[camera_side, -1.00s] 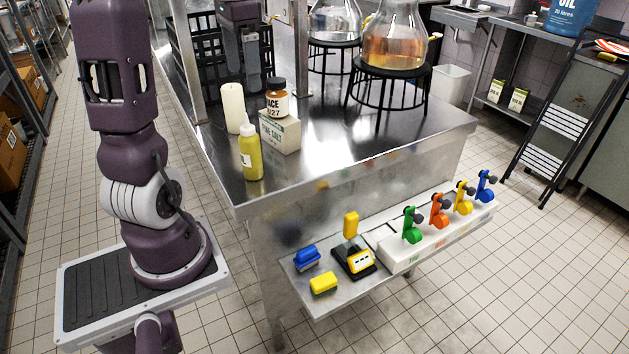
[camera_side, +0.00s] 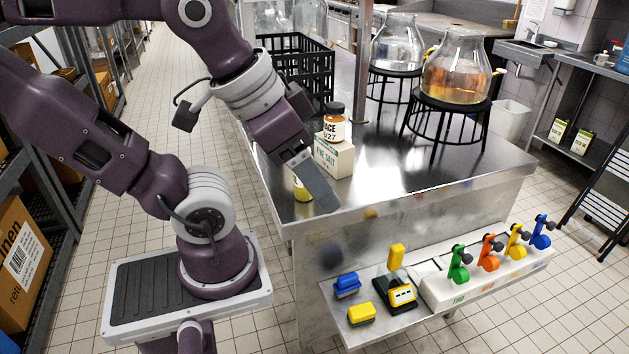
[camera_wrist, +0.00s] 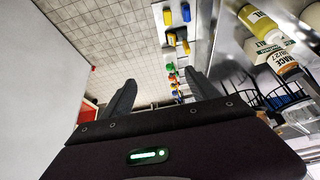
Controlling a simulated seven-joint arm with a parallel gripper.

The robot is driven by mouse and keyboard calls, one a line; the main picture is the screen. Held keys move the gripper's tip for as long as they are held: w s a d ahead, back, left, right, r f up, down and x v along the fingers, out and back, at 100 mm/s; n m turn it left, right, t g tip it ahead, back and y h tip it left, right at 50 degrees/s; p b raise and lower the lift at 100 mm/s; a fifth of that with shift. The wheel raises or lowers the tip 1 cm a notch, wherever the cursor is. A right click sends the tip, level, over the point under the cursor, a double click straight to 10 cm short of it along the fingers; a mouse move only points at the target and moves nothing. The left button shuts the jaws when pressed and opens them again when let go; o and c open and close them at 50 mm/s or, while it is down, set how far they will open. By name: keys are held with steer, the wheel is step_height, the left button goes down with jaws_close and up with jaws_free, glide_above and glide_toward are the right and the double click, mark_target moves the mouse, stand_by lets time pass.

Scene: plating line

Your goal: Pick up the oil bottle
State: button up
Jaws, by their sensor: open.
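The oil bottle, a yellow squeeze bottle (camera_side: 303,194), stands on the steel counter near its front left edge. In the side view my gripper (camera_side: 318,186) covers most of it, leaving a small yellow part showing. The wrist view shows the bottle (camera_wrist: 262,25) with an "OIL" label at the upper right, outside the space between my fingers. My gripper also shows in the wrist view (camera_wrist: 160,92), its two fingers wide apart with nothing between them. It is beside the bottle; whether they touch cannot be told.
Close behind the bottle, a salt box (camera_side: 334,160) carries a mace jar (camera_side: 334,127). Glass flasks (camera_side: 456,75) on black stands are farther back. A black crate (camera_side: 300,70) stands at the rear left. Coloured levers (camera_side: 489,250) line a lower shelf in front.

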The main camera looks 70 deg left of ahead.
steer(key=a+f+m+g+y, duration=0.2)
steer(key=a+m+g+y, duration=0.2)
steer(key=a, duration=0.4)
steer(key=a+f+m+g+y, duration=0.2)
steer(key=a+m+g+y, duration=0.15)
steer(key=a, duration=0.55)
steer(key=w+a+r+m+t+y, duration=0.3)
steer(key=w+a+r+m+y, duration=0.5)
steer(key=m+y, duration=0.3)
steer(key=shift+g+h, duration=0.25)
steer(key=f, duration=2.4)
steer(key=shift+w+d+f, duration=0.1)
steer(key=shift+w+d, duration=0.1)
steer(key=shift+d, duration=0.2)
steer(key=shift+a+f, duration=0.1)
steer(key=shift+a, duration=0.3)
steer(key=a, duration=0.6)
steer(key=shift+s+a+r, duration=0.1)
steer(key=shift+s+r, duration=0.15)
steer(key=shift+r, duration=0.05)
jaws_close()
